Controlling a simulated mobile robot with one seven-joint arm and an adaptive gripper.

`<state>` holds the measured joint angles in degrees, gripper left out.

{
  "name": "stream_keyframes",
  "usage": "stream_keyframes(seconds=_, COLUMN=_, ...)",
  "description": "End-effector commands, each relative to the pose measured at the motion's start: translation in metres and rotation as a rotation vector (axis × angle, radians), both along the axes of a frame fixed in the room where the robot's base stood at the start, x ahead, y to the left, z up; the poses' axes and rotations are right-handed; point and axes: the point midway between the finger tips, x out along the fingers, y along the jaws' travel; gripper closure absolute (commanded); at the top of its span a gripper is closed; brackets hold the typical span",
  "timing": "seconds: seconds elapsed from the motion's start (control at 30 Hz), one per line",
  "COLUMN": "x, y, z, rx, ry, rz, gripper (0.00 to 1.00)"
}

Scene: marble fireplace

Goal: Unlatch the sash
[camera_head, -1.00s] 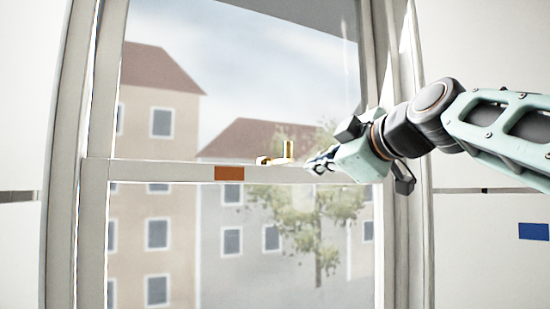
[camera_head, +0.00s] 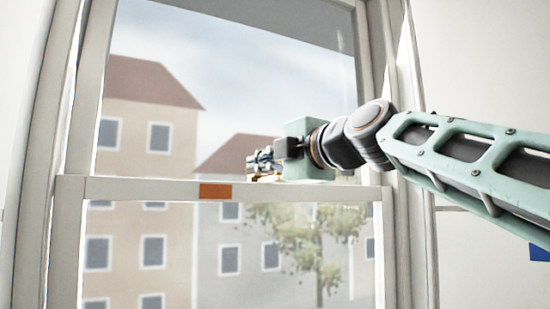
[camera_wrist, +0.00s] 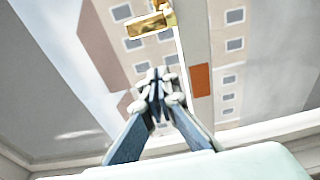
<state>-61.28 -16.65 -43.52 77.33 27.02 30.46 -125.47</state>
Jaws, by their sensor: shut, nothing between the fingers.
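The window sash has a pale meeting rail (camera_head: 130,189) running across the window, with an orange patch (camera_head: 215,191) on its face. The brass latch (camera_head: 268,178) sits on top of the rail, right of the patch, and is mostly hidden behind my gripper in the head view. In the wrist view the brass latch (camera_wrist: 150,23) shows at the top, beside the rail (camera_wrist: 194,42). My gripper (camera_head: 252,163) is shut and empty, just above the latch in the head view. In the wrist view my fingertips (camera_wrist: 157,82) are apart from the latch; exact depth is unclear.
The upper glass pane (camera_head: 235,75) lies behind my gripper, with painted-looking buildings and a tree outside. The right window jamb (camera_head: 385,100) stands close to my arm. The rail left of the orange patch is clear.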

Motion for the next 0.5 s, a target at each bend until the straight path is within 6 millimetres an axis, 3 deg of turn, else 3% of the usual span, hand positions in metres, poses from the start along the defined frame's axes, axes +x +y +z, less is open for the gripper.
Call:
stream_keyframes(seconds=0.07, x=0.012, y=0.01, z=0.002, rx=-0.003, ry=0.001, rz=0.001, gripper=1.0)
stream_keyframes(seconds=0.1, x=0.012, y=-0.003, z=0.004, rx=0.004, ry=-0.001, rz=-0.001, gripper=1.0)
stream_keyframes(seconds=0.23, x=0.015, y=-0.019, z=0.003, rx=0.004, ry=0.0, rz=0.0, gripper=1.0)
stream_keyframes(seconds=0.5, x=0.018, y=-0.033, z=0.0, rx=0.001, ry=-0.001, rz=0.0, gripper=1.0)
